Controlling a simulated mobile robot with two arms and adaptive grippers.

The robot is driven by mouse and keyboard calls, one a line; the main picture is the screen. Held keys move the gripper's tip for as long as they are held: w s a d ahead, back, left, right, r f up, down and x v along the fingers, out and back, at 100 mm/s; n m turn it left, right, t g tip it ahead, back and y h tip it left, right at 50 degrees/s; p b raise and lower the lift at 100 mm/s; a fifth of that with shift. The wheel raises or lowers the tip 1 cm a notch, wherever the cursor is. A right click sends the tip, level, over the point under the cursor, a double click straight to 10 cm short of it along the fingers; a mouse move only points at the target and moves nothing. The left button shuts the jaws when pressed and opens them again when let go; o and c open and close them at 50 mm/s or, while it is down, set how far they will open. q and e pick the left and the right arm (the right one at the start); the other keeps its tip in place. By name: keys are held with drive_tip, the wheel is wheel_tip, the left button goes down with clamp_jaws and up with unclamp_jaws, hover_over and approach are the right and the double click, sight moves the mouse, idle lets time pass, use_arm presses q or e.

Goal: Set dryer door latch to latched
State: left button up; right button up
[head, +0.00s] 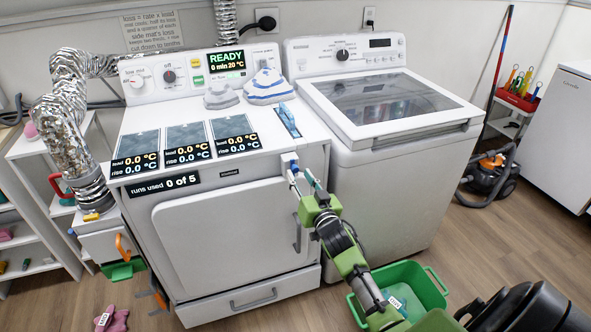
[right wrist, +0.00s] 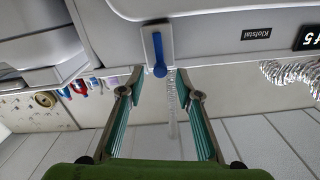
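The white dryer (head: 225,172) stands at the left, and its front door (head: 215,225) looks closed. The door latch is a blue lever (head: 290,160) on a pale plate at the dryer's upper right front corner. In the right wrist view the blue lever (right wrist: 159,50) has a round end, and its plate is fixed to the dryer front. My right gripper (head: 301,178) is in front of the latch. Its fingers (right wrist: 160,74) are open, one to each side of the lever's round end, with gaps visible. Contact is not visible. My left gripper is out of view.
A white washer (head: 385,190) stands close on the right of the dryer. A green bin (head: 415,283) sits on the floor below my right arm. A silver duct (head: 62,130) and shelves are at the left.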

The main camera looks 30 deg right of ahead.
sight(296, 172)
drive_tip(key=shift+x, duration=2.1)
clamp_jaws()
drive_tip(key=shift+f, duration=0.15)
